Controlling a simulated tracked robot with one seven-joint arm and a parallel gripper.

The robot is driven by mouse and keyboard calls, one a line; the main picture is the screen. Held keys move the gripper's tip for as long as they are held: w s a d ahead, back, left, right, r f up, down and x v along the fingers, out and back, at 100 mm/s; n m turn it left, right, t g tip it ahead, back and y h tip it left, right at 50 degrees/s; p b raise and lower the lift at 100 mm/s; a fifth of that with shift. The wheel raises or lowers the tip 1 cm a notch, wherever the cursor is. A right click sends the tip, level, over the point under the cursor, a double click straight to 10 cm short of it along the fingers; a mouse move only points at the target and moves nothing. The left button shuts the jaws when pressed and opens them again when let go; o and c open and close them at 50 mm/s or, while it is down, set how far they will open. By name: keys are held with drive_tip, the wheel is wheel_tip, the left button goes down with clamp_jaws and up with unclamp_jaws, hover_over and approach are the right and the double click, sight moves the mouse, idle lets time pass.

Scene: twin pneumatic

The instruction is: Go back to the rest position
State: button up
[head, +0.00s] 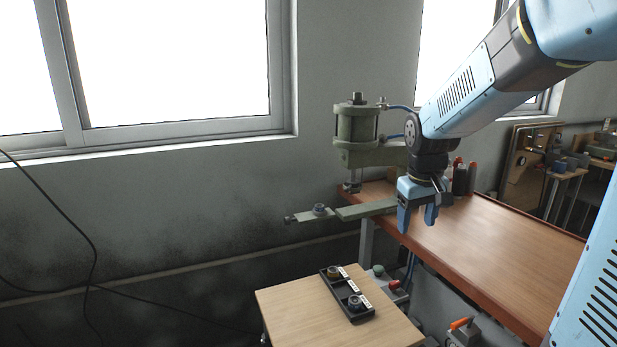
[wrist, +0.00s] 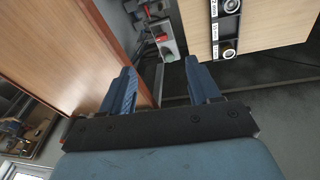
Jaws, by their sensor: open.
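My gripper (head: 417,216) is open and empty, with its fingers pointing down, in front of the bench's left edge in the head view. In the wrist view my gripper (wrist: 158,88) shows two blue fingers spread apart with nothing between them. The green pneumatic press (head: 356,133) stands behind and to the left of my gripper. Its flat arm (head: 350,212) reaches left and carries a small round part (head: 319,209). My gripper's wrist hides part of the press's right side.
A small wooden table (head: 290,305) at the front holds a black tray (head: 337,289) with round parts and labels. The wooden bench (head: 490,235) has a clear top, with bottles (head: 461,178) at its back. A control box with a red button (head: 394,285) sits between them.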

drive_tip(key=s+r+m+t, duration=0.1)
drive_tip(key=s+r, duration=0.2)
drive_tip(key=s, duration=0.6)
drive_tip(key=s+r+m+t, duration=0.1)
drive_tip(key=s+r, duration=0.3)
drive_tip(key=s, duration=0.5)
drive_tip(key=shift+s+a+m+t+y, duration=0.35)
drive_tip(key=shift+s+m+t+y, duration=0.05)
drive_tip(key=shift+t, duration=0.3)
